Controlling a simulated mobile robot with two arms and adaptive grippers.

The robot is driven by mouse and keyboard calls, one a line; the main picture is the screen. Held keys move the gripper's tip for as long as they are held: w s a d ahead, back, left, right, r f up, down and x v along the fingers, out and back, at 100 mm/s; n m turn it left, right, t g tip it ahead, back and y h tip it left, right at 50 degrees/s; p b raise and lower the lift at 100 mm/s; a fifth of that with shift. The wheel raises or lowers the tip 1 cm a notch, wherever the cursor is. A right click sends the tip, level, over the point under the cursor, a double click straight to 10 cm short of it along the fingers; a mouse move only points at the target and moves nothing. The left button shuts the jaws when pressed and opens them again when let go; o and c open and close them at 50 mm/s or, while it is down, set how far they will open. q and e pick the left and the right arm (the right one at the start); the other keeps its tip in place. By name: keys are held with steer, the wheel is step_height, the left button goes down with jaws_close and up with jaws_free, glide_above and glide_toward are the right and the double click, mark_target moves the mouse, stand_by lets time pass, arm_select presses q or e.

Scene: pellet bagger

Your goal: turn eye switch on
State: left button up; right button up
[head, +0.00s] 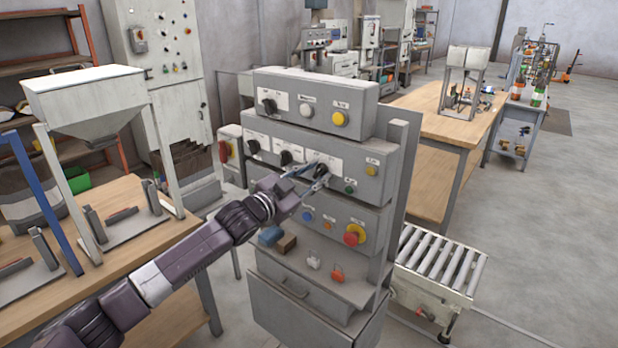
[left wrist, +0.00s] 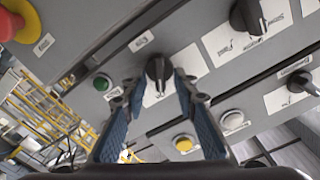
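The control console (head: 310,130) stands in the middle of the head view with stacked grey panels. Its second panel carries a row of black rotary switches; the rightmost one (left wrist: 158,70) sits between my left gripper's fingers in the left wrist view. The left gripper (head: 308,178) reaches this panel, and its blue-padded fingers (left wrist: 155,92) stand apart on either side of the knob. I cannot tell whether they touch it. The labels are too small to read, so I cannot tell which switch is the eye switch. My right gripper is not in view.
A green button (left wrist: 102,83) is close beside the left finger. Another black knob (left wrist: 250,17) is on the same panel. A red-and-yellow stop button (head: 355,235) is on the panel below. A roller conveyor (head: 440,262) stands right of the console, a wooden table (head: 90,270) left.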

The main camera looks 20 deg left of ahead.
arm_select(q)
steer(key=v, duration=1.2)
steer(key=s+a+f+n+g+y, duration=0.2)
steer(key=a+f, duration=0.1)
steer(key=f, duration=1)
steer(key=s+a+f+n+g+y, duration=0.1)
steer(key=s+a+f+n+y, duration=0.15)
steer(key=f, duration=0.95)
steer(key=s+a+f+n+g+y, duration=0.15)
steer(key=a+f, duration=0.25)
steer(key=f, duration=0.9)
steer(key=s+d+f+n+g, duration=0.1)
steer(key=s+f+g, duration=0.1)
steer(key=s+f, duration=0.7)
steer(key=s+f+g, duration=0.3)
steer(key=s+f, duration=0.3)
steer(key=f, duration=0.5)
steer(key=s+d+f+g, duration=0.2)
steer(key=s+f, duration=0.3)
steer(key=s, duration=0.7)
steer(key=s+d+f+g, duration=0.2)
steer(key=s+d+f, duration=0.3)
steer(key=s, duration=0.8)
steer(key=s+d+f+g, duration=0.2)
steer(key=s+d+f, duration=0.2)
steer(key=s, duration=0.8)
step_height(320, 180, down, 2)
steer(key=shift+s+d+f+n, duration=0.15)
steer(key=shift+s+d+n, duration=0.05)
steer(key=shift+n, duration=0.2)
